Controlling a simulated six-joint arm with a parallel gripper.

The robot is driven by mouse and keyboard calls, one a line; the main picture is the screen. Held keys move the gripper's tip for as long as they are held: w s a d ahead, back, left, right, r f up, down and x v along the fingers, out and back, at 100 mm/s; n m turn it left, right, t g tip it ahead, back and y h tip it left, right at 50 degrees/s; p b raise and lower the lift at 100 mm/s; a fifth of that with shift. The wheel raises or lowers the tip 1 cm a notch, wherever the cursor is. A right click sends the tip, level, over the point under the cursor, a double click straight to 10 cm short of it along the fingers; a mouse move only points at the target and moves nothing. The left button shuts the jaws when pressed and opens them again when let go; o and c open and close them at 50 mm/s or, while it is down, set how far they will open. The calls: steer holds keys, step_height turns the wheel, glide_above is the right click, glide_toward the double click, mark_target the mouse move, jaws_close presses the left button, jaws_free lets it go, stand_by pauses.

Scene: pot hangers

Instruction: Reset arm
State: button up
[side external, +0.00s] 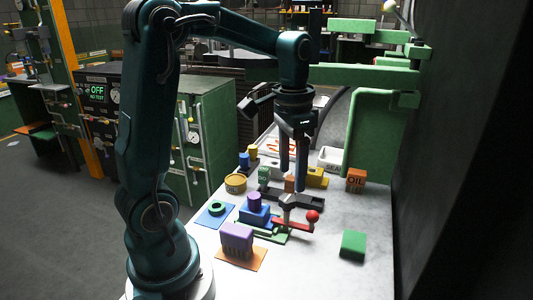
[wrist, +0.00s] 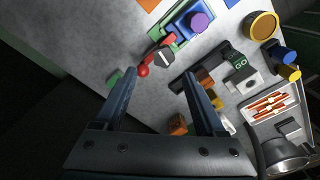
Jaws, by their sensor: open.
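My gripper (side external: 292,180) hangs pointing down over the middle of the grey table (side external: 335,275). In the wrist view its two fingers (wrist: 159,74) are apart with nothing held between them. Below the fingers is a dark bar (side external: 310,198). Nearby is a green fixture (side external: 262,236) with a blue block (side external: 254,215), a purple cylinder (side external: 254,200) on top and a lever with a red ball (side external: 312,216). The gripper looks clear of these things, though the exact height above the bar is hard to tell.
An orange OIL block (side external: 356,180) and a green block (side external: 353,245) stand to the right. A purple block (side external: 237,240) sits on an orange mat, front left. A yellow round tin (side external: 235,183) stands left. A tray with red-orange sticks (wrist: 268,104) shows in the wrist view.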

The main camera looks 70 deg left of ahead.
steer(key=s+d+r+t, duration=0.1)
steer(key=s+d+t, duration=0.4)
steer(key=s+d, duration=0.3)
steer(key=shift+s+d+r, duration=0.35)
steer(key=shift+s+d, duration=0.05)
steer(key=shift+s, duration=0.45)
steer(key=o, duration=0.4)
steer(key=shift+f+n, duration=0.3)
steer(key=shift+o, duration=0.2)
step_height(320, 180, up, 7)
steer(key=m+g, duration=0.5)
steer(key=m, duration=0.4)
glide_above(254, 194)
step_height(254, 194, down, 9)
steer(key=shift+f, duration=0.15)
